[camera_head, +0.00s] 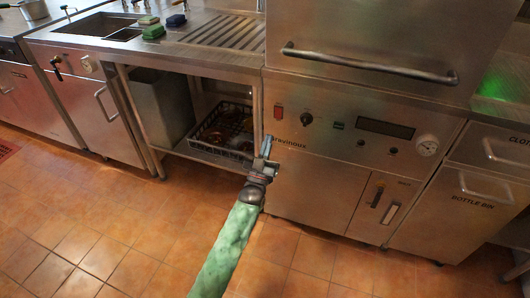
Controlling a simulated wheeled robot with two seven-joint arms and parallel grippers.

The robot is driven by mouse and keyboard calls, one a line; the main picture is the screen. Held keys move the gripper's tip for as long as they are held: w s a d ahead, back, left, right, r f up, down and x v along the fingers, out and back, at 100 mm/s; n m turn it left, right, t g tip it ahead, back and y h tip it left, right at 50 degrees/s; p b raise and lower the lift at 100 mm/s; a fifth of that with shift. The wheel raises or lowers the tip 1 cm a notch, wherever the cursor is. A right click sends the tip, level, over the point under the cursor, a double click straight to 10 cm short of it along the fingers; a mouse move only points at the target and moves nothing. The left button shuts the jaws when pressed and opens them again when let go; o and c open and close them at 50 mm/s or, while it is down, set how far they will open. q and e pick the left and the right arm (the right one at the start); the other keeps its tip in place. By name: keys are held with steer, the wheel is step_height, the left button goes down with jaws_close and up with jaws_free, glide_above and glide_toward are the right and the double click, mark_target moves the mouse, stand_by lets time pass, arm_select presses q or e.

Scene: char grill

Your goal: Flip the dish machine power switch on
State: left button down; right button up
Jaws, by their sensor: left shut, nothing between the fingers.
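The dish machine (310,180) is a steel unit with a front control panel in the middle right. A small red switch (278,112) sits at the panel's left end, beside a dark knob (306,118). Its on or off position is too small to tell. My left gripper (266,146) is at the end of the green-sleeved arm, with its fingers shut and empty, pointing up. Its tips are a little below and left of the red switch, near the machine's left edge. I cannot tell whether they touch the machine. My right gripper is not in view.
A horizontal bar handle (370,66) sticks out above the panel. A dark rack (222,130) stands on the shelf under the steel counter (200,62). A display (385,128) and a round gauge (427,145) are further right. The tiled floor (110,230) in front is clear.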

mark_target(278, 116)
arm_select(q)
steer(key=w, duration=0.2)
steer(key=w+d+r, duration=0.1)
steer(key=w, duration=0.1)
steer(key=w+d+r, duration=0.1)
steer(key=w, duration=0.1)
steer(key=shift+w, duration=0.35)
steer(key=shift+w+d+f, duration=0.15)
steer(key=shift+w+d, duration=0.05)
steer(key=shift+w, duration=0.15)
